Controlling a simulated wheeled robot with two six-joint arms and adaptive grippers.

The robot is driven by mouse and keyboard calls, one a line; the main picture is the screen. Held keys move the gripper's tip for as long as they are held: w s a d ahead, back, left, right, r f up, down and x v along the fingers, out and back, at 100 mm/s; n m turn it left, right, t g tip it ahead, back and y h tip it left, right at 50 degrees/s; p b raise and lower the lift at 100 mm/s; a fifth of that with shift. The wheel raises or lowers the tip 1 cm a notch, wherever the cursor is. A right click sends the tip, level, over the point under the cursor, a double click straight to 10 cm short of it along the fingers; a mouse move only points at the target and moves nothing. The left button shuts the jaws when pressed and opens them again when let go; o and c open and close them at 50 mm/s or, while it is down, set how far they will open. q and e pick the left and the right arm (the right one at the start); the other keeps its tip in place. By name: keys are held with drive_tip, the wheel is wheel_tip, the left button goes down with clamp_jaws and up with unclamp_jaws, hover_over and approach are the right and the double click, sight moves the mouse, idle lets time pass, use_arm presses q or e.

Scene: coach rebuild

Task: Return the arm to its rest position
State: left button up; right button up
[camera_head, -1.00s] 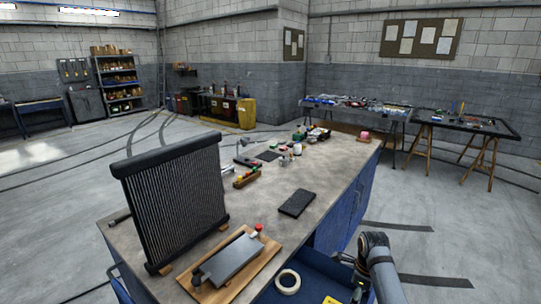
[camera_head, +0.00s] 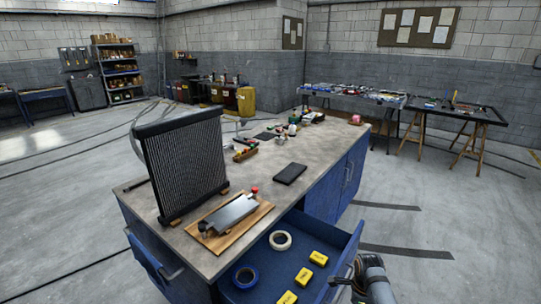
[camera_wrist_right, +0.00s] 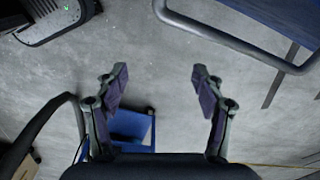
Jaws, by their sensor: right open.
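My right arm (camera_head: 372,278) shows at the bottom right in the head view, beside the open blue drawer (camera_head: 345,246) of the workbench. Its gripper is only partly visible there, at the lower frame edge. In the right wrist view my right gripper (camera_wrist_right: 160,78) is open, its two dark fingers spread wide with nothing between them. Grey floor (camera_wrist_right: 160,45) lies behind the fingers. A grey bar handle (camera_wrist_right: 235,42) on a blue front crosses the top right of that view, apart from the fingers. My left gripper is not in view.
The drawer holds a white tape roll (camera_head: 281,240), a blue tape roll (camera_head: 245,277) and several yellow boxes (camera_head: 318,258). On the workbench (camera_head: 255,190) stand a radiator (camera_head: 185,165) and a metal part on a wooden board (camera_head: 215,236). Floor to the right is free.

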drive_tip(key=s+d+f+n+b, duration=0.1)
drive_tip(key=s+f+n+b, duration=0.1)
drive_tip(key=s+f+n, duration=0.9)
drive_tip(key=s+f+b, duration=0.3)
drive_tip(key=s+f, duration=0.5)
drive_tip(key=f, duration=1)
use_arm(q)
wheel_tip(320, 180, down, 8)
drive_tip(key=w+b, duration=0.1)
drive_tip(key=b, duration=0.2)
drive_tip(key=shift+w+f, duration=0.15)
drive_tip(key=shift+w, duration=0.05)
use_arm(e)
drive_tip(key=s+f+n, duration=0.5)
drive_tip(key=s+f, duration=0.1)
drive_tip(key=s, duration=0.6)
drive_tip(key=s+f+n+t, duration=0.1)
drive_tip(key=s+f+n, duration=0.5)
drive_tip(key=s, duration=0.6)
drive_tip(key=shift+h, duration=0.3)
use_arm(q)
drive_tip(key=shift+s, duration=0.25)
